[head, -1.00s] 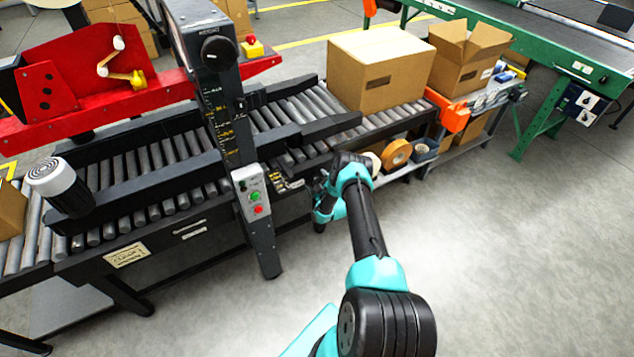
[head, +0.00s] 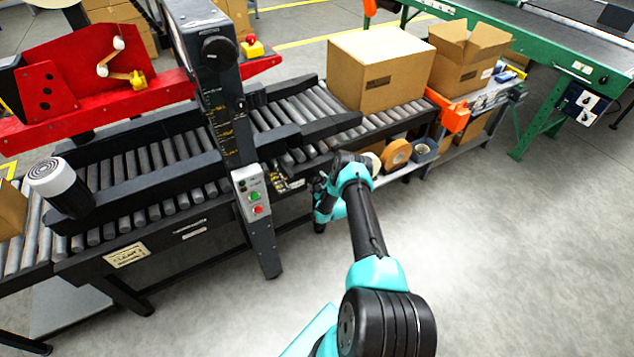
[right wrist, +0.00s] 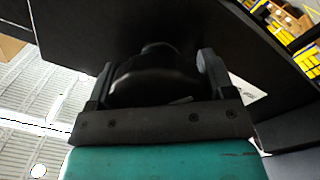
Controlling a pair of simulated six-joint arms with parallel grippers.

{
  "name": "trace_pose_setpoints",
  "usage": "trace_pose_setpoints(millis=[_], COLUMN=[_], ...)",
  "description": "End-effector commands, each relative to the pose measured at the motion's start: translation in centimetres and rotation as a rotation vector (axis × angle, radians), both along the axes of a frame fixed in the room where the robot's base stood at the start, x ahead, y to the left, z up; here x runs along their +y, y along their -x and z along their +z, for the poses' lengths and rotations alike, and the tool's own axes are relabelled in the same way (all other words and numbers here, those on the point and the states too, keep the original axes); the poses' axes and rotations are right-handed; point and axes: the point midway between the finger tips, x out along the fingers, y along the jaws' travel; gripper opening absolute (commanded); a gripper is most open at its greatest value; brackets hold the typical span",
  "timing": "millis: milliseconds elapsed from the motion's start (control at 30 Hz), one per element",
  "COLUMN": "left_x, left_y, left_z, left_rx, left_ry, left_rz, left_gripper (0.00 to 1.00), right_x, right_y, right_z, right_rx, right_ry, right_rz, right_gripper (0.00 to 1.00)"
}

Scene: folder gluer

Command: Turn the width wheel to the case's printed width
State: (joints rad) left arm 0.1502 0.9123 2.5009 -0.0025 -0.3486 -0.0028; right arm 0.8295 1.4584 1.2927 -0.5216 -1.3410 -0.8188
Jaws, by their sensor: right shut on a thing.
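My right gripper (right wrist: 155,85) is shut on a dark rounded knob (right wrist: 155,72) in the right wrist view, with a finger on each side of it. The knob appears to be the width wheel or its handle. In the head view my right gripper (head: 320,190) is at the near side of the roller conveyor, right of the black post, and the wheel is hidden there. The closed cardboard case (head: 385,70) stands on the rollers at the back. Its printed label (head: 378,83) is too small to read. My left gripper is not in view.
The black post (head: 238,150) carries another black knob (head: 219,49), a scale and a button panel (head: 251,194). Black guide rails (head: 150,182) run along the rollers. An open box (head: 465,60) and tape rolls (head: 396,152) are at the right. The floor in front is clear.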

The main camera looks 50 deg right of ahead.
Motion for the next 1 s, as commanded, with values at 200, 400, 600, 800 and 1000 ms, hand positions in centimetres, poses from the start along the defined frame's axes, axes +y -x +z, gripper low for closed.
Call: trace_pose_setpoints(millis=[200, 400, 600, 800, 1000], left_x=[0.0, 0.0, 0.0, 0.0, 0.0], left_y=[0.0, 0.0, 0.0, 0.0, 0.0], left_z=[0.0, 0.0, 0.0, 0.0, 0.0], left_rx=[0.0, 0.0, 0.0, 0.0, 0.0], left_ry=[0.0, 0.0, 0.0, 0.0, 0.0], left_rz=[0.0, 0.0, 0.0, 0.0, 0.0], left_gripper=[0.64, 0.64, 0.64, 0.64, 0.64], right_x=[-0.07, -0.13, -0.18, -0.24, -0.31], right_y=[0.02, 0.04, 0.07, 0.1, 0.12], right_z=[0.03, 0.06, 0.06, 0.03, 0.0], right_rx=[-0.038, -0.087, -0.144, -0.199, -0.254], right_ry=[-0.12, -0.281, -0.463, -0.645, -0.826], right_rz=[0.0, 0.0, 0.0, 0.0, 0.0], right_gripper=[0.52, 0.52, 0.52, 0.52, 0.52])
